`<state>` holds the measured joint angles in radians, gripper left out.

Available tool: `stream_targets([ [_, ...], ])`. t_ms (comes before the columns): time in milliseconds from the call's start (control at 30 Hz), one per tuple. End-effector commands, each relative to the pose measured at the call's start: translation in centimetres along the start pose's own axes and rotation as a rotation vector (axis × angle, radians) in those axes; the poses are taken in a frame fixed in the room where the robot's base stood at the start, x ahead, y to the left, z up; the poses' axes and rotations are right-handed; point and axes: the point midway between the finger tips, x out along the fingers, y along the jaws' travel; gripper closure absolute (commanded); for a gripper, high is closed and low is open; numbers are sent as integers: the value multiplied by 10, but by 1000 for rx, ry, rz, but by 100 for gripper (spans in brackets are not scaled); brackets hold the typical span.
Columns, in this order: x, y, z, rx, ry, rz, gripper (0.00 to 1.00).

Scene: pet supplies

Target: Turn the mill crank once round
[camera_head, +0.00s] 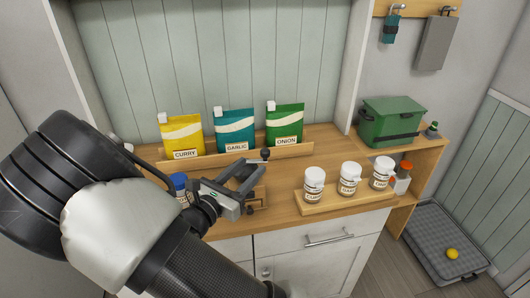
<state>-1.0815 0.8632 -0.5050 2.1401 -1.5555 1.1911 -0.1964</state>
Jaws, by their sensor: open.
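The mill is mostly hidden behind my arm and gripper. Part of its wooden body (259,194) shows on the counter, just right of and below my gripper. A small dark knob (265,154), which looks like the crank's handle, stands up by the fingertips. My gripper (258,172) is open, with its fingers pointing right and away toward the knob. I cannot tell whether a finger touches the knob or whether the knob is between the fingers. The crank arm itself is not clearly visible.
Curry (182,137), garlic (235,131) and onion (285,127) pouches stand behind a wooden ledge (292,151). Three white-lidded jars (314,186) stand on a wooden tray (343,199) at right. A blue-capped jar (179,184) is partly behind my arm. A green box (391,121) sits farther right.

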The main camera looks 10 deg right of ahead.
Motion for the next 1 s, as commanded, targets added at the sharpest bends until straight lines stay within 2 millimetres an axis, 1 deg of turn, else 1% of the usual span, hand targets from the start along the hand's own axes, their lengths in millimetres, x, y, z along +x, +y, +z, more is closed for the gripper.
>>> stream_targets([
  [33, 12, -1, 0, -1, -1, -4, 59],
  [200, 48, -1, 0, 0, 0, -3, 59],
  [300, 65, -1, 0, -1, 0, -3, 59],
  [400, 78, -1, 0, 1, 0, -2, 59],
  [600, 89, -1, -1, 0, 1, -1, 59],
  [867, 90, 0, 0, 0, 1, 0, 59],
  [1000, 90, 0, 0, 0, 1, -1, 83],
])
